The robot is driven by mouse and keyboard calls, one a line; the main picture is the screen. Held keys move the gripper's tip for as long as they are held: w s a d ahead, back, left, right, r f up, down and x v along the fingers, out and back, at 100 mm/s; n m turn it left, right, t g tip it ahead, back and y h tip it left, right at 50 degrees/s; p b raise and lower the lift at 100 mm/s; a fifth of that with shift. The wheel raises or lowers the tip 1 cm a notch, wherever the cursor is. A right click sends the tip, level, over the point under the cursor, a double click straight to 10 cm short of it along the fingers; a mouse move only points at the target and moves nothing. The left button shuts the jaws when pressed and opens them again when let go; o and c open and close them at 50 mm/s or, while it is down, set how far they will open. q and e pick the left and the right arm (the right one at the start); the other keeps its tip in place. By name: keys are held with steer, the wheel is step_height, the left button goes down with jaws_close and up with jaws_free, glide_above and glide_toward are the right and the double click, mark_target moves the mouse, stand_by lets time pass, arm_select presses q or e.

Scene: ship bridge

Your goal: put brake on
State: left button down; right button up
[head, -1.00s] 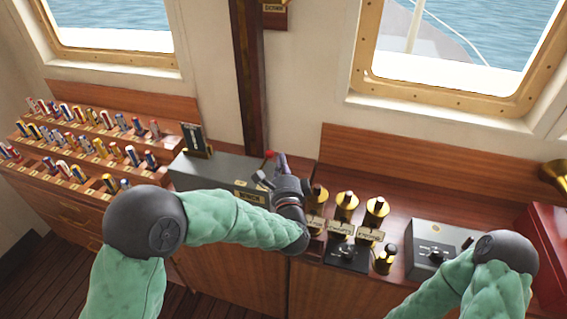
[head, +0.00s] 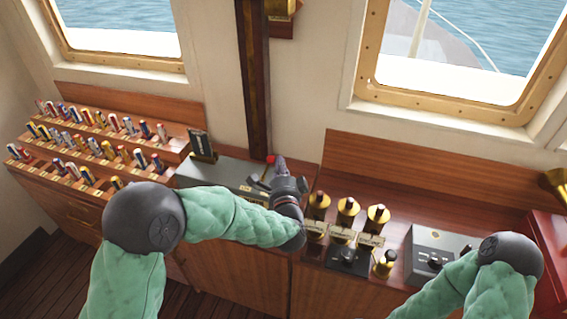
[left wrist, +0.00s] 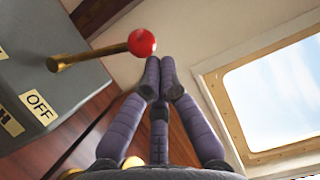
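A brass lever with a red ball knob (head: 271,159) stands on a grey control box (head: 205,174) on the wooden console. In the left wrist view the red knob (left wrist: 142,42) is just beyond and left of my fingertips, and the box beside it carries an "OFF" label (left wrist: 39,107). My left gripper (head: 280,165) is at the right side of the knob, its purple fingers drawn together with nothing between them. In the left wrist view the left gripper (left wrist: 159,72) looks very near the knob; I cannot tell whether they touch. My right gripper is out of view.
Several brass-topped handles (head: 347,208) stand right of my left gripper. A grey box (head: 432,243) with dark controls lies further right, beside a red box (head: 550,240). A rack of coloured flags (head: 95,145) fills the left. Windows and a wooden post (head: 255,80) are behind.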

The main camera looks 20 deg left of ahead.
arm_select(q)
steer(key=a+r+n+g+h+p, duration=0.1)
steer(key=a+r+n+g+p, duration=0.1)
steer(key=a+n+p, duration=0.3)
steer(key=shift+a+n+p, duration=0.4)
steer(key=shift+a+p, duration=0.65)
steer(key=shift+a, duration=0.5)
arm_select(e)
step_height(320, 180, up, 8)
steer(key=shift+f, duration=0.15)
arm_select(q)
steer(key=shift+w, duration=0.1)
steer(key=shift+r, duration=0.1)
